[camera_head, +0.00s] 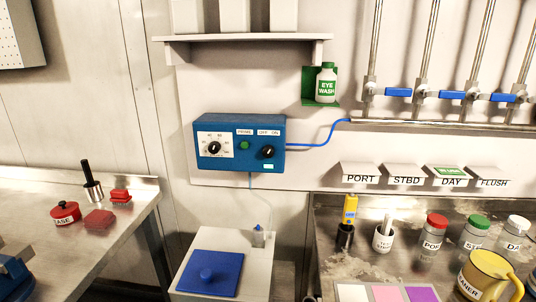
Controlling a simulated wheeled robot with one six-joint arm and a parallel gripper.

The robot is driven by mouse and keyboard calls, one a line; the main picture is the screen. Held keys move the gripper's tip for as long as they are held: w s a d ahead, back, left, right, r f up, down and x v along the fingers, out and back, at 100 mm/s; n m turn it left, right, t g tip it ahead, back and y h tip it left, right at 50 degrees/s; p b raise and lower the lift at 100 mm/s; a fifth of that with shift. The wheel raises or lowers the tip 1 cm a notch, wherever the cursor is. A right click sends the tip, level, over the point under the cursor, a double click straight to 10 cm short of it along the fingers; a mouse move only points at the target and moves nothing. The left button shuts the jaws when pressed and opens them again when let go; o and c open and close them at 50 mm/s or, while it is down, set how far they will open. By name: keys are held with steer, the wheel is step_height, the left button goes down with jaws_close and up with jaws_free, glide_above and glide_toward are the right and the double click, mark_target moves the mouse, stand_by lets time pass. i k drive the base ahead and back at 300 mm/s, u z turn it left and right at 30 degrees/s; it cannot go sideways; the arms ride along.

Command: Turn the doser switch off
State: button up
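The doser is a blue box (240,165) on the wall in the middle of the camera_head view. Its switch is a black round knob (267,152) at the right of the front face, under the labels OFF and ON. A light mark on the knob seems to lean right, towards ON, but it is too small to be sure. A pale green indicator (268,166) below the knob looks lit. A green PRIME button (244,146) and a dial with a black knob (214,148) are to its left. My gripper is not in view.
A blue tube (318,139) runs right from the doser. A shelf (245,39) is above it, with an eye wash bottle (326,84) at the right. A white tank with a blue lid (212,274) stands below. The space before the doser looks clear.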

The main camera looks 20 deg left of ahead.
mark_target(268, 152)
steer(key=u, duration=1.05)
